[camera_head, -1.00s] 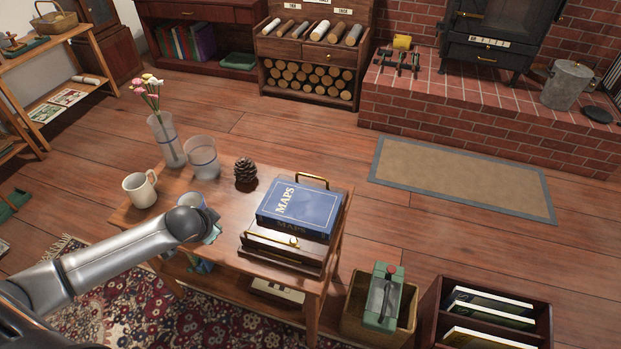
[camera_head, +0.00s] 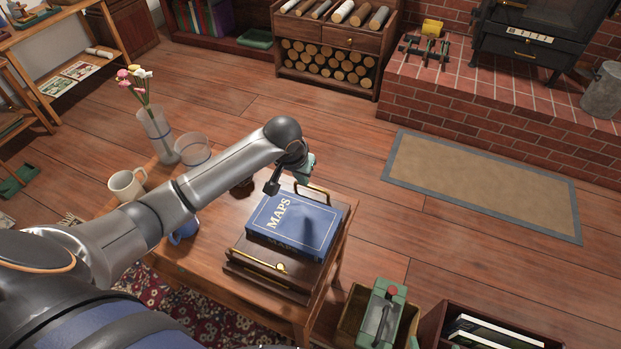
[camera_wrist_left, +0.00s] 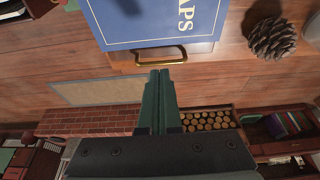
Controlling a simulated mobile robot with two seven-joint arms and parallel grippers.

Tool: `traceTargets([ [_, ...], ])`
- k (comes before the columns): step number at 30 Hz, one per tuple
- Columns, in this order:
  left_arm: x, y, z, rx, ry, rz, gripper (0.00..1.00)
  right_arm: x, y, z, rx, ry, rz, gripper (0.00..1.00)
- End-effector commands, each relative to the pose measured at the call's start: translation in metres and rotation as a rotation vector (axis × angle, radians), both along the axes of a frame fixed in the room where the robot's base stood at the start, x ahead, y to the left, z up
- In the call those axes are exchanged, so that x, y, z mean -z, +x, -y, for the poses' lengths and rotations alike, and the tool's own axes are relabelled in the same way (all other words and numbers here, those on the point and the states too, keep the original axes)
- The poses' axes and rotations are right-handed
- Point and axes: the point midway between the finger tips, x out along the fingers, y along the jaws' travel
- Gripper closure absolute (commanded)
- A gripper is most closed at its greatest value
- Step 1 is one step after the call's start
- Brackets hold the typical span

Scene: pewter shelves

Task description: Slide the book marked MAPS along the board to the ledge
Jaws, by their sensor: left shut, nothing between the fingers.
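The blue book marked MAPS (camera_head: 291,224) lies flat on a dark wooden board (camera_head: 262,268) on the low table. The board has a brass handle at its far end (camera_head: 313,190) and another at its near end (camera_head: 268,264). My left gripper (camera_head: 304,172) is above the far end of the board, just beyond the book, its fingers partly hidden by the wrist. In the left wrist view its teal fingers (camera_wrist_left: 160,75) are shut and empty, close to the far brass handle (camera_wrist_left: 160,56) and the book's edge (camera_wrist_left: 165,35). I cannot tell whether they touch the handle. My right gripper is not in view.
A white mug (camera_head: 126,186), a flower vase (camera_head: 159,135) and a glass (camera_head: 193,149) stand on the table's left. A pine cone (camera_wrist_left: 272,38) is beside the board, mostly hidden by my arm in the head view. Open floor lies beyond the table.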

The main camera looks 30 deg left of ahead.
Motion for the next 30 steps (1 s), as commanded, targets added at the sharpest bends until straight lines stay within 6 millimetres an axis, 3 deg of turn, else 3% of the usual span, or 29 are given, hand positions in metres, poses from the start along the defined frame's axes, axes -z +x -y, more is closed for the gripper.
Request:
traceTargets([
  [9,0.054,0.017,-0.001,-0.001,0.001,0.0,1.0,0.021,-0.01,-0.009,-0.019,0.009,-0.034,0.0],
  [15,0.08,0.027,-0.002,0.001,0.001,0.0,1.0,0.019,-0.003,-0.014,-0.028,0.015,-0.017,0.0],
  [30,0.09,0.031,-0.002,0.002,0.002,0.002,1.0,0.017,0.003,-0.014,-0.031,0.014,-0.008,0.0],
])
